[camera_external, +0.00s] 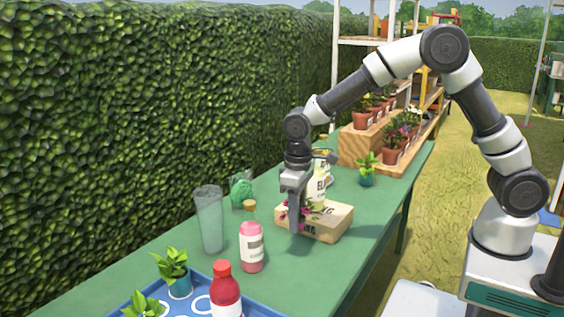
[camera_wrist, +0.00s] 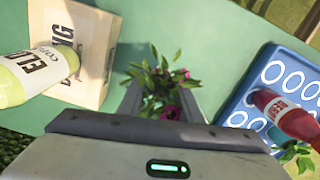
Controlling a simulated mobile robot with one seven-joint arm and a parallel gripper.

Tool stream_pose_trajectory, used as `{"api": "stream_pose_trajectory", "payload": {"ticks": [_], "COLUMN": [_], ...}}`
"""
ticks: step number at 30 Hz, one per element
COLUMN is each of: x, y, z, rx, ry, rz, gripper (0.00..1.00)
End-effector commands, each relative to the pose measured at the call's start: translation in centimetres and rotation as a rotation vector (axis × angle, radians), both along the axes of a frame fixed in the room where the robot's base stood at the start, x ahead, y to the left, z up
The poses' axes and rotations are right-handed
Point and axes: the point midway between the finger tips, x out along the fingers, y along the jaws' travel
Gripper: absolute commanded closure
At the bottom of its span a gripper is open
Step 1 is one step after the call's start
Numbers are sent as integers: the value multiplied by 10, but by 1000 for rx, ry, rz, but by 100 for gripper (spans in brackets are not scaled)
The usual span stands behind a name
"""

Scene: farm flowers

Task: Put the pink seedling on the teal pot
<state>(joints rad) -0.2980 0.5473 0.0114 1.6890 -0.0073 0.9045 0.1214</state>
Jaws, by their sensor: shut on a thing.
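My gripper (camera_external: 294,225) is shut on the pink seedling (camera_external: 285,214), beside the cardboard box. In the wrist view, the seedling's green leaves and pink flowers (camera_wrist: 171,111) show between the two fingers (camera_wrist: 160,100). Its lower part is hidden. A teal pot with a green plant (camera_external: 180,287) stands on the blue tray at the front left, apart from my gripper. It shows partly in the wrist view (camera_wrist: 277,135), behind the red bottle. Another small teal pot with a green plant (camera_external: 366,179) stands on the table behind the box.
The cardboard box (camera_external: 328,226) has a pale bottle (camera_external: 317,190) by it. A pink bottle (camera_external: 251,250), clear cup (camera_external: 209,225) and red-capped bottle (camera_external: 226,293) stand between my gripper and the front left. The blue tray (camera_external: 122,302) has round white-rimmed slots. The green table's right front is clear.

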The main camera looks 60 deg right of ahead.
Motion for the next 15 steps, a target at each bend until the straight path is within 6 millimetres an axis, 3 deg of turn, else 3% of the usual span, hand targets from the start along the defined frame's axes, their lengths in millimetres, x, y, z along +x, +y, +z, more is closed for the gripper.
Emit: {"api": "stream_pose_trajectory", "payload": {"ticks": [8,15], "x": [1,2], "y": [0,1], "z": [18,89], "rx": [0,2], "ry": [-2,-8], "rz": [0,0], "gripper": [90,90]}}
